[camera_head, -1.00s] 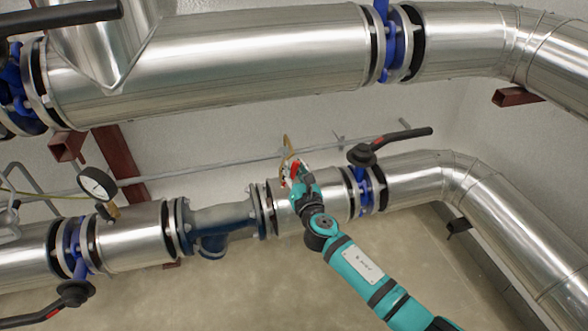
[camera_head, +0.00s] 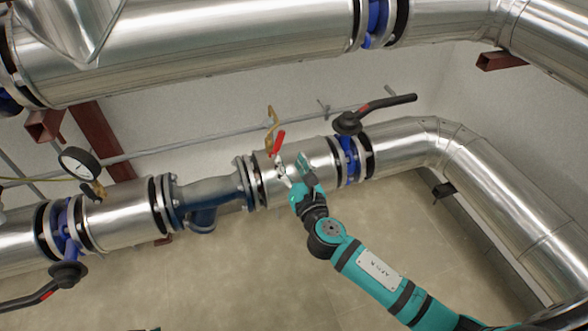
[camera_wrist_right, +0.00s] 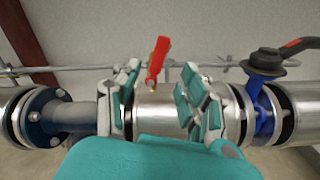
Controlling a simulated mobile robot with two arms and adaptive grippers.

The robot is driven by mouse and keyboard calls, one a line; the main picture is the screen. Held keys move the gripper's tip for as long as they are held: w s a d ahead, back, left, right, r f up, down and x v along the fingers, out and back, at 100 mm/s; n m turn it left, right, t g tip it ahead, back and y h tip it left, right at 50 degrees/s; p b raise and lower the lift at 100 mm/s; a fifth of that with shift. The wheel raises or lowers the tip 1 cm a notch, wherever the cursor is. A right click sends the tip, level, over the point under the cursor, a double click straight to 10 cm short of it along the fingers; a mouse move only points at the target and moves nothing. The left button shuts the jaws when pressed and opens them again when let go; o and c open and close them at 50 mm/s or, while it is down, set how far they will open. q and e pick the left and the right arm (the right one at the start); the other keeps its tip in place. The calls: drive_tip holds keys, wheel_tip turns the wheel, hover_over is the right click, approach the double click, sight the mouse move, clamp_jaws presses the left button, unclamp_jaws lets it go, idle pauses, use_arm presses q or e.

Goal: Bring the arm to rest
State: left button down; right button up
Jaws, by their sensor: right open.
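My right arm reaches up from the lower right in the head view. Its teal gripper (camera_head: 292,167) is open and empty, just below a small valve with a red handle (camera_head: 277,143) on the lower pipe. The right wrist view shows the open fingers (camera_wrist_right: 157,88) spread on both sides, with the red handle (camera_wrist_right: 157,58) standing upright beyond the gap between them. The fingers appear apart from the handle. My left gripper is not in view.
The lower silver pipe (camera_head: 120,217) runs behind the gripper, with a black-handled valve (camera_head: 348,123) to its right and a pressure gauge (camera_head: 79,164) farther left. A large upper pipe (camera_head: 200,45) crosses above. The floor (camera_head: 240,280) below is open.

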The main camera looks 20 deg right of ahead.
drive_tip(key=shift+s, duration=1.1)
